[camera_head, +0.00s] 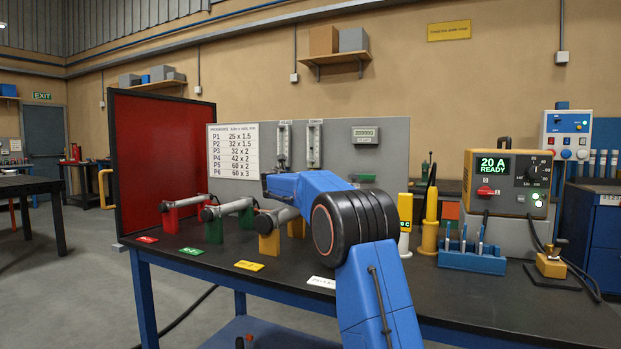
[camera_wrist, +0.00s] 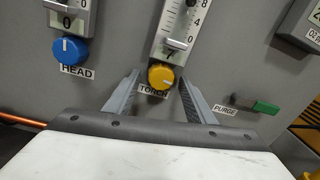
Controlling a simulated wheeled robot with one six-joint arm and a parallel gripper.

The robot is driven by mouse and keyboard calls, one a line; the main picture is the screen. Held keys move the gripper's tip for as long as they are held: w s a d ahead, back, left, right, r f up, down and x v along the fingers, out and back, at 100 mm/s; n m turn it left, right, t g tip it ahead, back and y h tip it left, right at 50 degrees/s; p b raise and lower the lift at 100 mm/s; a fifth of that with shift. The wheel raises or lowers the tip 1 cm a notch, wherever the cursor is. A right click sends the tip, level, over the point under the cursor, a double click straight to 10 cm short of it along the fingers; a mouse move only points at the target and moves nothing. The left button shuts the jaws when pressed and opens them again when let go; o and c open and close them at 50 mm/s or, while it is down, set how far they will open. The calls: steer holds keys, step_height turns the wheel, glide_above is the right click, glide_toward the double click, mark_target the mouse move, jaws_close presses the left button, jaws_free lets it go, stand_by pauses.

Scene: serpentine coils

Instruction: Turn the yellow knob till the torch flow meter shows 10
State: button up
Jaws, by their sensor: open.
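The yellow knob (camera_wrist: 161,76) sits on the grey panel under a flow meter (camera_wrist: 172,35) in the wrist view, with the label TORCH (camera_wrist: 153,91) just below it. The digit at the foot of this meter looks like 7. My gripper (camera_wrist: 160,80) is open, with one finger on each side of the yellow knob, and a gap shows between knob and fingers. In the head view the torch flow meter (camera_head: 314,143) stands on the panel at the back of the bench. My arm hides the yellow knob and most of my gripper there.
A blue knob (camera_wrist: 70,50) labelled HEAD is left of the yellow one, under a meter reading 0. A green PURGE switch (camera_wrist: 265,107) is to the right. Pipes on coloured stands (camera_head: 228,208) and a red screen (camera_head: 165,155) stand left of my arm. A welding supply (camera_head: 508,185) stands right.

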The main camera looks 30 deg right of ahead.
steer(key=c, duration=1.1)
steer(key=shift+o, duration=0.3)
steer(key=shift+m, duration=0.3)
steer(key=shift+w+r+m, duration=0.1)
steer(key=shift+r+m, duration=0.05)
steer(key=shift+m, duration=3.35)
steer(key=o, duration=1)
